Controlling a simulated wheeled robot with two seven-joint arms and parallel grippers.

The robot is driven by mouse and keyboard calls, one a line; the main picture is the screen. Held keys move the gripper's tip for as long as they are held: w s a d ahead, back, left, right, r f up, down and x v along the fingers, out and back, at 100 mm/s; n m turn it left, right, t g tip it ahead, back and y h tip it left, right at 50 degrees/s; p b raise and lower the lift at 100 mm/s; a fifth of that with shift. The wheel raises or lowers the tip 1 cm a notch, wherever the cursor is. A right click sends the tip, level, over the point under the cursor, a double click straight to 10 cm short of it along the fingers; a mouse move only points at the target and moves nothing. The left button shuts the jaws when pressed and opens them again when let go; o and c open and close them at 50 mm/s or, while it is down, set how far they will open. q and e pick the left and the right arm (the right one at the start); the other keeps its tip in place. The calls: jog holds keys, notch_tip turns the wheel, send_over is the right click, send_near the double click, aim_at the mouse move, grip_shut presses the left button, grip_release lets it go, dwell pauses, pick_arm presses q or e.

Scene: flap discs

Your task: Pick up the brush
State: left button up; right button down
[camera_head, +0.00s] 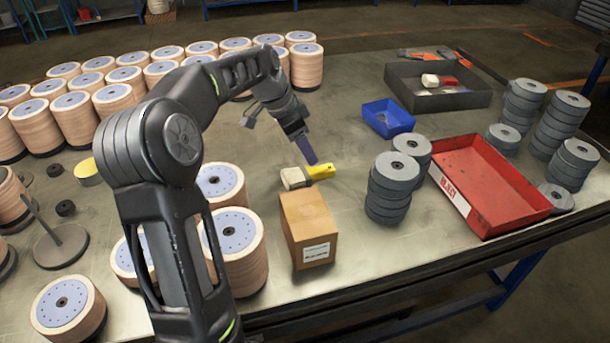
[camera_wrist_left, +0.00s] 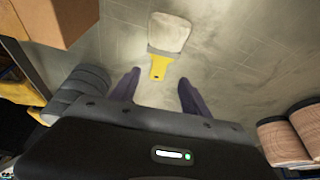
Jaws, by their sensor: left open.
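The brush lies on the table just behind the cardboard box. It has a yellow handle (camera_head: 320,171) and a pale, whitish head (camera_head: 294,178). My left gripper (camera_head: 309,160) is over the handle end in the head view. In the left wrist view the brush (camera_wrist_left: 169,34) is ahead of my left gripper (camera_wrist_left: 155,90), with its yellow handle pointing between the two fingers. The fingers are apart and nothing is held between them. My right gripper is in neither view.
The cardboard box (camera_head: 306,228) stands close in front of the brush. Stacks of grey discs (camera_head: 388,186), a blue bin (camera_head: 388,118) and a red tray (camera_head: 490,185) are to the right. Many stacks of tan discs (camera_head: 233,250) are to the left. The table behind the brush is clear.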

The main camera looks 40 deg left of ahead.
aim_at(316, 170)
pick_arm(q)
jog(key=shift+x, duration=1.25)
jog(key=shift+f, duration=0.1)
jog(key=p+x, duration=0.1)
jog(key=x, duration=0.4)
jog(key=shift+c, duration=0.5)
grip_shut()
